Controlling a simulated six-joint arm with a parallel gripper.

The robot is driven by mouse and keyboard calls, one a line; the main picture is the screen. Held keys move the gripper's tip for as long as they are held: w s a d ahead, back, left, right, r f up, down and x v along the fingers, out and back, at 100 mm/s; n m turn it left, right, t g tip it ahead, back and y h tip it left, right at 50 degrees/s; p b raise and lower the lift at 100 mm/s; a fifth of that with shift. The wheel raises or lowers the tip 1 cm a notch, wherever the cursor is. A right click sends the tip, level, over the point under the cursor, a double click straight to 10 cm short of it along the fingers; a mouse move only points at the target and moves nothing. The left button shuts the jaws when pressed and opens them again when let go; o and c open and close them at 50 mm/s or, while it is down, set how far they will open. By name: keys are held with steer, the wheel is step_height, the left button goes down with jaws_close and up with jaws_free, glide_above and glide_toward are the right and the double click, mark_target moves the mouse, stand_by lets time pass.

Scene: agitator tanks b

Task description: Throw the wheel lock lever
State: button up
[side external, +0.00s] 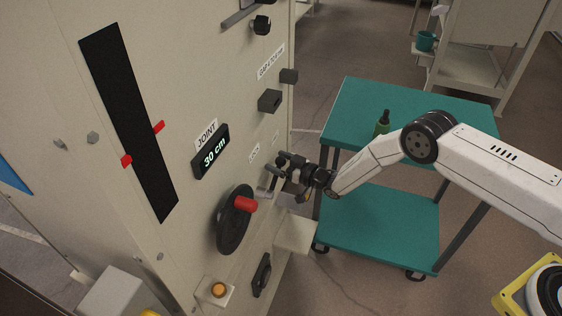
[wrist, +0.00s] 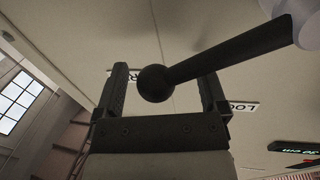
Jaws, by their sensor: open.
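The wheel lock lever is a dark rod ending in a round black knob. In the wrist view the lever (wrist: 220,53) comes in from the upper right, and its knob (wrist: 155,84) sits between my two fingers. My gripper (wrist: 164,74) is open, with a finger on either side of the knob and visible space at both sides. Depth between knob and fingers is hard to judge. In the side view my gripper (side external: 284,171) is close to the panel, beside the LOCK label (side external: 254,153) and above the handwheel (side external: 234,225). There it partly hides the lever.
The black handwheel has a red handle (side external: 245,204). A display (side external: 211,153) under the JOINT label reads 30 cm. An orange button (side external: 218,290) and a dark handle (side external: 261,275) are lower down.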

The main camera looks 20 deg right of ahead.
mark_target(255, 164)
steer(key=shift+c, duration=0.2)
jaws_close()
stand_by(0.3)
steer(key=shift+s+a+r+n, duration=0.3)
steer(key=shift+r+n, duration=0.15)
steer(key=shift+n, duration=0.3)
steer(key=shift+s+a+r+n, duration=0.25)
steer(key=shift+r+n, duration=0.2)
steer(key=shift+n, duration=0.3)
steer(key=s+r+n, duration=0.1)
steer(key=a+n+y, duration=0.1)
steer(key=n, duration=0.1)
steer(key=shift+s+a+r+n+t, duration=0.3)
steer(key=shift+s+r+t, duration=0.05)
steer(key=shift+t, duration=0.05)
steer(key=n, duration=0.1)
steer(key=s+a+n, duration=0.1)
steer(key=n, duration=0.1)
steer(key=shift+s+a+r+y, duration=0.2)
steer(key=shift+s+r+y, duration=0.05)
steer(key=shift+r+y, duration=0.15)
steer(key=shift+s+a+r+n+y, duration=0.1)
steer(key=shift+s+a+n, duration=0.2)
steer(key=shift+n, duration=0.3)
steer(key=shift+s+a+f+n+y, duration=0.1)
steer(key=shift+s+a+n, duration=0.15)
steer(key=shift+n, duration=0.35)
steer(key=shift+s+a+r+n+y, duration=0.1)
steer(key=shift+s+a+n, duration=0.2)
steer(key=shift+n, duration=0.3)
